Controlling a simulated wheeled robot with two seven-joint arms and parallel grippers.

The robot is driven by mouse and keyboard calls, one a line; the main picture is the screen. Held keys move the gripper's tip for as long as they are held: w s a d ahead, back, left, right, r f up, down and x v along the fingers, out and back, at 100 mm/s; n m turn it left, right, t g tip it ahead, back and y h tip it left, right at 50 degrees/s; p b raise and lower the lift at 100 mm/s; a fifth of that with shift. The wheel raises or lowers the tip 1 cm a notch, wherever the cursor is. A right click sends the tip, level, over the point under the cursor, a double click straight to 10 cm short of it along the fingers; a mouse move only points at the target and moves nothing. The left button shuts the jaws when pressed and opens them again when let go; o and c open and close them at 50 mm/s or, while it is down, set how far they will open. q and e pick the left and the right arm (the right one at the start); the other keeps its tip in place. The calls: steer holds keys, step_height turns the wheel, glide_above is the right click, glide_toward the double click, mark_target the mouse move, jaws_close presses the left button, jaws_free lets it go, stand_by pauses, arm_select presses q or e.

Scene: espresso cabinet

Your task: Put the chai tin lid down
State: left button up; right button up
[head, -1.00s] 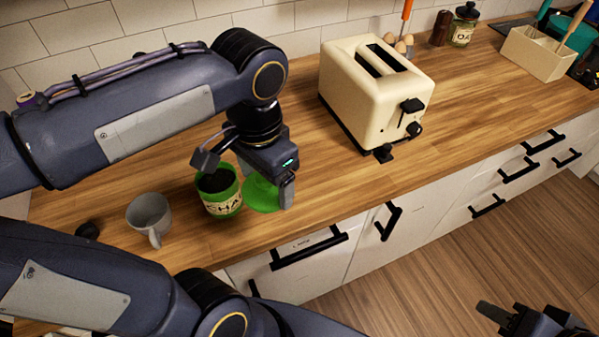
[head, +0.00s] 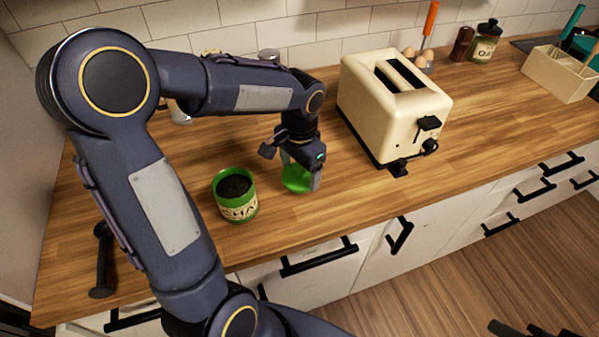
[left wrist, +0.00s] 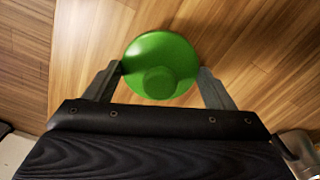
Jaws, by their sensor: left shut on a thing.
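The chai tin lid (head: 293,184) is a green disc with a knob, seen also in the left wrist view (left wrist: 160,55). My left gripper (head: 300,174) is shut on its rim, one finger on each side, low over the counter to the right of the chai tin. I cannot tell whether the lid touches the wood. The chai tin (head: 237,207) is green with a cream label, upright and open, with dark contents. My right gripper (head: 515,328) is mostly cut off at the bottom right, so its fingers cannot be judged.
A cream toaster (head: 378,117) stands to the right of the lid, its black lever facing the front. A dark handle-shaped object (head: 102,262) is at the left. Bare wooden counter (head: 350,195) lies between lid, toaster and front edge. Jars and a utensil box (head: 550,72) stand far right.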

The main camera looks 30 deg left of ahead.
arm_select(q)
steer(key=shift+f, duration=1)
steer(key=shift+f, duration=0.2)
steer(key=o, duration=1)
steer(key=shift+c, duration=0.2)
steer(key=shift+r, duration=0.15)
